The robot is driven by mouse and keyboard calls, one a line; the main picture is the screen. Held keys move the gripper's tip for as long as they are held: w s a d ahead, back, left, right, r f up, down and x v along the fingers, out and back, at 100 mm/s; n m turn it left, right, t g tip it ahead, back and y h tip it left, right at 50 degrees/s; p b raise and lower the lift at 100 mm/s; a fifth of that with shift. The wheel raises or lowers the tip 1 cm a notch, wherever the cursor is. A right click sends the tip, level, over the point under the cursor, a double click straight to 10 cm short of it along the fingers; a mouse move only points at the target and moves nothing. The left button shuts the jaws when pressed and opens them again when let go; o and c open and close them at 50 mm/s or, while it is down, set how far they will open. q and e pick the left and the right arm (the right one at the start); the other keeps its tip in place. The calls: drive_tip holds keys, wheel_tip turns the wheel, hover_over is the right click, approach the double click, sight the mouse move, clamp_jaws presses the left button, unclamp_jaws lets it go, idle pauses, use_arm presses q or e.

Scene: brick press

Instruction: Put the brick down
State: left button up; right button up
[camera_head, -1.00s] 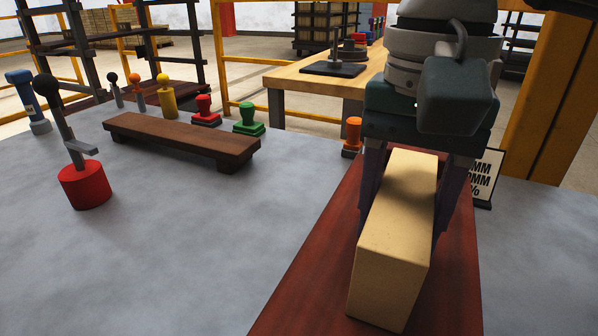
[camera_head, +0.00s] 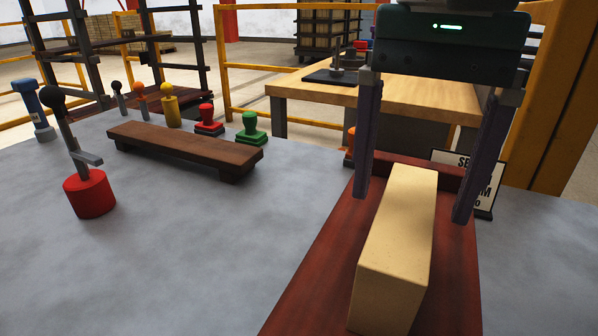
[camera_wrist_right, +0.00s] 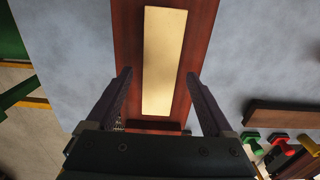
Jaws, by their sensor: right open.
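A pale tan brick (camera_head: 397,245) lies lengthwise on a dark red board (camera_head: 312,285) at the right front of the grey table. My right gripper (camera_head: 412,205) is open, with its two fingers spread wide on either side of the brick's far end and apart from it. The right wrist view shows the brick (camera_wrist_right: 164,60) on the board (camera_wrist_right: 203,40), with the open fingers (camera_wrist_right: 160,85) outside its sides and empty. My left gripper is not in view.
A low brown wooden stand (camera_head: 185,145) sits at the back left of the grey table (camera_head: 190,240). Near it are a red-based lever (camera_head: 90,193), a green stamp (camera_head: 250,130) and a red stamp (camera_head: 208,121). A sign (camera_head: 484,195) stands behind the board. The table's middle is clear.

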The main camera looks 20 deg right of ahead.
wheel_tip(320, 180, up, 6)
drive_tip(key=shift+r, duration=0.15)
